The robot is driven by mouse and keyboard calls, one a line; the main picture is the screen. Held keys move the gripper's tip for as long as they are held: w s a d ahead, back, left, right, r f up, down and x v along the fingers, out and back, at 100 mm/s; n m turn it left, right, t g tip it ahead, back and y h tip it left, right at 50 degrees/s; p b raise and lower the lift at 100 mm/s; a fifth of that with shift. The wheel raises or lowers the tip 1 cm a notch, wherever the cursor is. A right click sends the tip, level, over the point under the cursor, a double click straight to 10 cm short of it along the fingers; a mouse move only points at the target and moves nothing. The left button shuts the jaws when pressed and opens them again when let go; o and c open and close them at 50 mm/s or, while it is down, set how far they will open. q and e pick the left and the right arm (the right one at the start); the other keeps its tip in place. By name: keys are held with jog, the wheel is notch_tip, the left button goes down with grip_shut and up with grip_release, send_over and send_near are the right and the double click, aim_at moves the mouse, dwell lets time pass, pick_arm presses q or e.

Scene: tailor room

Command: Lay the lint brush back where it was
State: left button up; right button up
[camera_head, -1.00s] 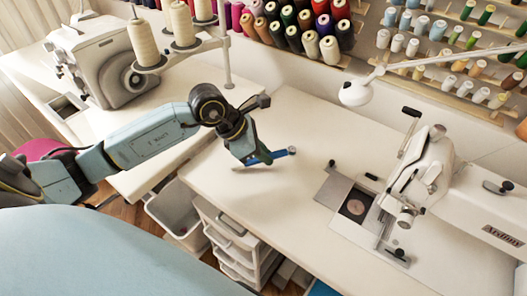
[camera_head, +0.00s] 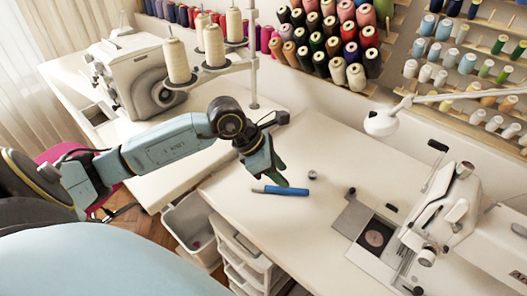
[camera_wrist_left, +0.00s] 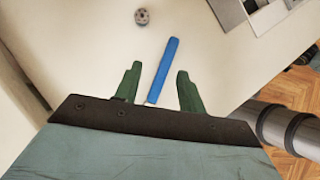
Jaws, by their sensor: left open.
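The lint brush (camera_head: 288,191) is a slim blue stick with a darker narrow end at the left. It appears to lie flat on the white table (camera_head: 225,187). My left gripper (camera_head: 281,181) is at the brush, pointing down, with dark green fingers. In the left wrist view the gripper (camera_wrist_left: 158,86) is open. The blue brush (camera_wrist_left: 165,65) runs between the two fingers, with gaps on both sides, and extends past their tips. My right gripper is not in view.
A small grey cylinder (camera_head: 312,174) stands just beyond the brush; it also shows in the wrist view (camera_wrist_left: 142,17). A sewing machine (camera_head: 455,205) is at the right, a serger (camera_head: 145,80) at the back left. Drawers (camera_head: 240,245) are below the front edge. Table in front of the brush is clear.

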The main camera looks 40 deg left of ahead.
pick_arm(q)
jog(key=p+v, duration=0.1)
jog(key=v, duration=1)
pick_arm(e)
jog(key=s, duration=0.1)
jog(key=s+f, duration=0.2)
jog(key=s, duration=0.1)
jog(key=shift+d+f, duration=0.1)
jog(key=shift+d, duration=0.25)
pick_arm(q)
jog(key=shift+s, duration=0.1)
